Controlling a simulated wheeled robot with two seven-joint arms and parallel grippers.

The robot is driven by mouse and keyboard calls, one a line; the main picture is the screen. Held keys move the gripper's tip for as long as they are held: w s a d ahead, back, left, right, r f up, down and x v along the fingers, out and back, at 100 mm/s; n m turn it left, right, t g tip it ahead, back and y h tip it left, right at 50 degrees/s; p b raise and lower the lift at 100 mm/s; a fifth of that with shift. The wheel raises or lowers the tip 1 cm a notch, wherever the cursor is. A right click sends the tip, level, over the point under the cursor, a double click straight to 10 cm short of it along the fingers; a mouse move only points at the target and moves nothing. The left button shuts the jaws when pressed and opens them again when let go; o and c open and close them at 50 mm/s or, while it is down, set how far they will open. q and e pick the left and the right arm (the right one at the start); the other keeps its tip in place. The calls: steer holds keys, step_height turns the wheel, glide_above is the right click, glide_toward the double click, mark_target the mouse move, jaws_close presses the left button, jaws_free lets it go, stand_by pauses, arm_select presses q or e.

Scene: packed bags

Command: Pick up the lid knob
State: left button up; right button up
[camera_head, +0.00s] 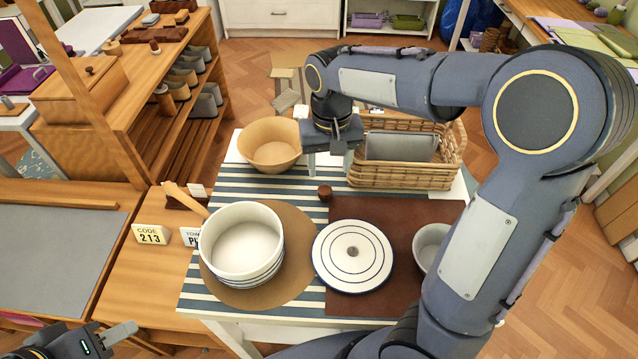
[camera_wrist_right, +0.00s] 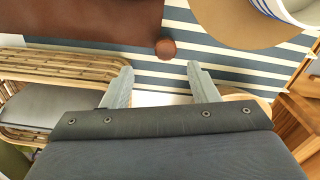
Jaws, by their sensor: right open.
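A small dark brown wooden knob (camera_head: 325,192) lies on the striped cloth, beside the top left corner of the brown mat. It also shows in the right wrist view (camera_wrist_right: 166,47), just beyond the fingertips. A white round lid (camera_head: 338,272) with dark rings and a small dark centre lies on the brown mat. A white pot (camera_head: 240,240) with blue bands stands to its left. My right gripper (camera_head: 329,165) points down behind the knob, open and empty; its two fingers show in the wrist view (camera_wrist_right: 160,80). My left gripper (camera_head: 112,338) is at the bottom left corner, partly cut off.
A wicker basket (camera_head: 400,181) and a tan bowl (camera_head: 270,143) flank my right gripper closely. A white bowl (camera_head: 427,246) is partly hidden by my right arm. A wooden handle (camera_head: 185,199) sticks out beside the pot. The cloth around the knob is clear.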

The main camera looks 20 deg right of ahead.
mark_target(325, 188)
steer(key=shift+s+f, duration=0.1)
steer(key=shift+f, duration=0.4)
steer(key=f, duration=0.6)
steer(key=shift+w+a+f, duration=0.2)
steer(key=shift+a+f, duration=0.05)
steer(key=shift+a, duration=0.15)
steer(key=c, duration=1)
steer(key=shift+c, duration=0.2)
steer(key=shift+r, duration=0.1)
steer(key=shift+r, duration=0.5)
steer(key=s+a+r, duration=0.1)
steer(key=a+r, duration=1)
steer(key=a, duration=0.3)
steer(key=shift+r, duration=0.4)
